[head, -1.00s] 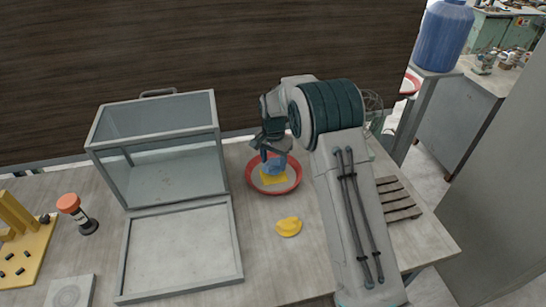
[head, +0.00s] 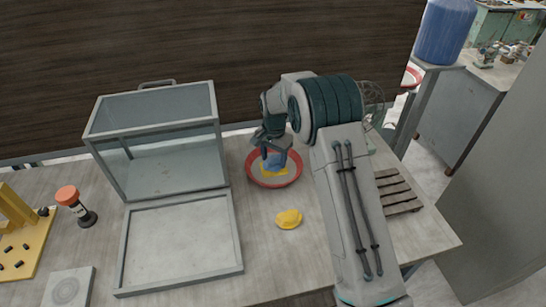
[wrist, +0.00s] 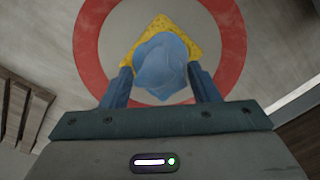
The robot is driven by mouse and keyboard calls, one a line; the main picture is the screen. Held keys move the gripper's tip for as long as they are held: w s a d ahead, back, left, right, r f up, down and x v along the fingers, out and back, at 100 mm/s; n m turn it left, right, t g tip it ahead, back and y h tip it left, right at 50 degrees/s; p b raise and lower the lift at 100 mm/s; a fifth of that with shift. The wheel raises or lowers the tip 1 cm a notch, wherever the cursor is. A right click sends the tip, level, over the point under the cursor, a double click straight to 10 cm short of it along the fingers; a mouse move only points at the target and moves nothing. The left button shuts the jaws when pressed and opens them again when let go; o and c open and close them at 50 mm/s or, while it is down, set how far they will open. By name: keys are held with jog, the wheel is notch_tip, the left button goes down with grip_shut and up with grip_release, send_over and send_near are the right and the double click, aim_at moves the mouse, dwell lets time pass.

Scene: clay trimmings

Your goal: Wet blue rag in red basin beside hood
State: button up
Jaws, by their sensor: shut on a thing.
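The blue rag (head: 276,160) is bunched between the fingers of my gripper (head: 265,143), over the red basin (head: 291,177). In the wrist view the rag (wrist: 162,66) sits between the two blue fingers of my gripper (wrist: 162,88), which are shut on it. A yellow cloth or sponge shape (wrist: 187,38) shows behind the rag, inside the ring of the basin (wrist: 88,45). I cannot tell whether the rag touches the basin's floor. The glass hood (head: 165,160) stands left of the basin with a framed panel (head: 180,245) in front of it.
A yellow lump (head: 289,219) lies on the table in front of the basin. A slatted wooden rack (head: 397,190) is on the right. An orange-capped bottle (head: 70,199) and a yellow block stand (head: 32,245) are at the left. Bare table lies between panel and lump.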

aim_at(274, 159)
jog(key=shift+s+f+b, duration=0.1)
jog(key=shift+f+b, duration=0.4)
jog(key=shift+f, duration=0.1)
dwell(1.5)
jog(key=shift+r+p, duration=1.9)
jog(key=shift+r, duration=1.7)
